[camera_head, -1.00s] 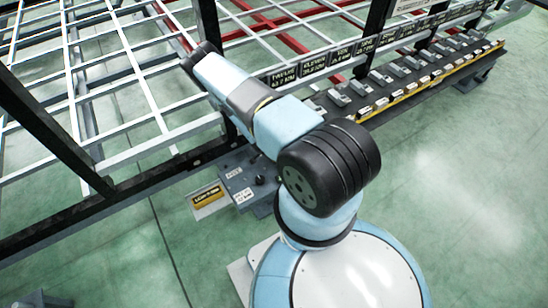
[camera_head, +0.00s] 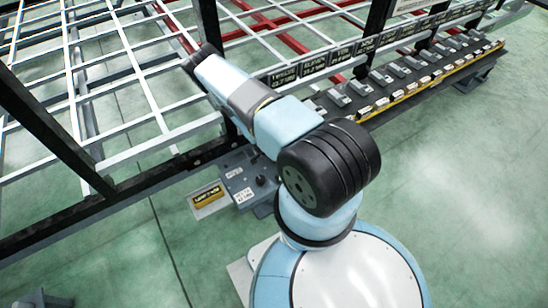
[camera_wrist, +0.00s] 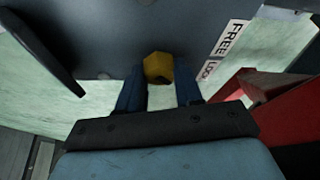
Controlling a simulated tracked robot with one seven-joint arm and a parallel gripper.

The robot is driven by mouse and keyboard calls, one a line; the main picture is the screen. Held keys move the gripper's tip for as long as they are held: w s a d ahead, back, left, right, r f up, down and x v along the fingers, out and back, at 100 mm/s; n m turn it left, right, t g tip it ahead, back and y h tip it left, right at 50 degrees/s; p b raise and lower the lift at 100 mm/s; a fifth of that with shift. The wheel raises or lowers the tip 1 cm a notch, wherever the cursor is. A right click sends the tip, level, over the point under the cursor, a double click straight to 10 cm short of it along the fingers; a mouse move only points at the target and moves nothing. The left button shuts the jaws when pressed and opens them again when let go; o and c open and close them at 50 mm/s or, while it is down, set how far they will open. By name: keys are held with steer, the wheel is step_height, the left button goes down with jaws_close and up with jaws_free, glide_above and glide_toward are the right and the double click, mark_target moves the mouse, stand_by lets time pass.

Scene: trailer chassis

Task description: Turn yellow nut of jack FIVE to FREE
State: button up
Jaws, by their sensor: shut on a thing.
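In the wrist view, the yellow nut (camera_wrist: 158,67) sits between the two dark blue fingers of my gripper (camera_wrist: 160,88). The fingers are shut on its sides, and the nut's top part shows beyond them. A FREE label (camera_wrist: 230,39) and a partly hidden LOCK label (camera_wrist: 208,69) lie to the right of the nut on the dark grey jack body (camera_wrist: 100,35). No jack number is readable in the wrist view. In the head view my gripper is hidden by my arm and the frame.
In the wrist view, a red part (camera_wrist: 248,88) stands close at right and a dark bar (camera_wrist: 42,50) at left. In the head view, the white lattice chassis (camera_head: 150,95) lies beyond my arm. A grey control box (camera_head: 245,180) stands beside my arm.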

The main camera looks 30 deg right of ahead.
steer(key=shift+n, duration=0.3)
steer(key=n+t, duration=0.1)
steer(key=n, duration=0.2)
steer(key=n+t+y, duration=0.1)
steer(key=n, duration=0.2)
steer(key=shift+s+d, duration=0.2)
steer(key=n+y, duration=0.1)
steer(key=n, duration=0.2)
steer(key=n+t+y, duration=0.1)
steer(key=n, duration=0.2)
steer(key=shift+d+n+y, duration=0.15)
steer(key=shift+n+y, duration=0.15)
steer(key=shift+y, duration=0.1)
stand_by(0.3)
steer(key=o, duration=1)
steer(key=shift+o, duration=0.2)
